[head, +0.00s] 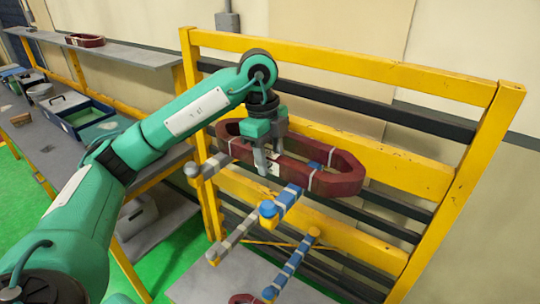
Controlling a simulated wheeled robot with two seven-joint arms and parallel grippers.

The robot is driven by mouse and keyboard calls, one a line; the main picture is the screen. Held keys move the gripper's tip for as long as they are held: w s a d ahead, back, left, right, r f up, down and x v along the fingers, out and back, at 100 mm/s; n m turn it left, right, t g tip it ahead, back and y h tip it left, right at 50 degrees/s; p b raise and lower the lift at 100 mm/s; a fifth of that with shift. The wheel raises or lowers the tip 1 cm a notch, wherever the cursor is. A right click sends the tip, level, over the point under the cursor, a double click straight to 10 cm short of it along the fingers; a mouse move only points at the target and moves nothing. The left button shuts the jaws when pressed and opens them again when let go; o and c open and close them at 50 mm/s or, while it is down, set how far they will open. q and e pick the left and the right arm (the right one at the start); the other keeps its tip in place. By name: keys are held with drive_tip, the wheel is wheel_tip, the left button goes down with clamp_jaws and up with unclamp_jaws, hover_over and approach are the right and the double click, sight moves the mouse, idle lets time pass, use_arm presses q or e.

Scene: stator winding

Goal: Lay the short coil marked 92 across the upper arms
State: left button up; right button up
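A dark red oval coil (337,184) with pale bands lies level across the upper pair of arms on the yellow rack. A white label (272,168) is on its near side, partly covered by a finger; I make out only a 2. My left gripper (267,162) reaches down from above, its fingers around the coil's near side. The upper grey arm (211,165) passes under the coil's left end, and the upper blue arm (287,199) passes under its right part. I cannot tell whether the coil touches both arms. My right gripper is not in view.
The yellow rack (453,187) has dark crossbars. A lower grey arm (236,237) and lower blue arm (291,264) stick out below. Part of another red coil (242,299) shows at the bottom edge. A red coil (85,40) lies on the left shelf, above a bench with bins (75,117).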

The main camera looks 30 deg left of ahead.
use_arm(q)
wheel_tip(320, 180, up, 12)
drive_tip(key=a, duration=0.1)
drive_tip(key=shift+a+b, duration=0.35)
idle(0.4)
drive_tip(key=shift+w, duration=0.1)
idle(0.4)
